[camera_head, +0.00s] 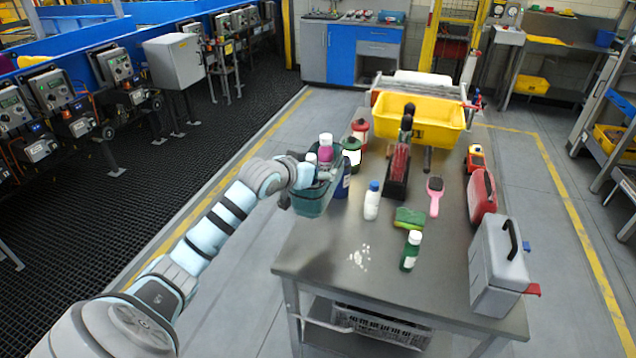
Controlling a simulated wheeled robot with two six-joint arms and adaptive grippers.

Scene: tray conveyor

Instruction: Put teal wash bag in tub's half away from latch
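The teal wash bag (313,201) is an open-topped holder with bottles standing in it, one magenta with a white cap. It is at the table's left edge, in front of a dark blue bottle (343,180). My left gripper (318,175) is at the top of the bag, shut on it; the fingertips are partly hidden. The yellow tub (420,137) stands at the far end of the table, apart from the bag. A black label shows on its near wall. I cannot make out the latch or the tub's inside clearly. My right gripper is not in view.
The metal table (330,250) has a bare near left part. Between bag and tub stand a green-labelled jar (352,154), a red jar (360,130) and a dark caddy (397,180). A white bottle (372,203), pink brush (435,196) and grey case (498,268) are to the right.

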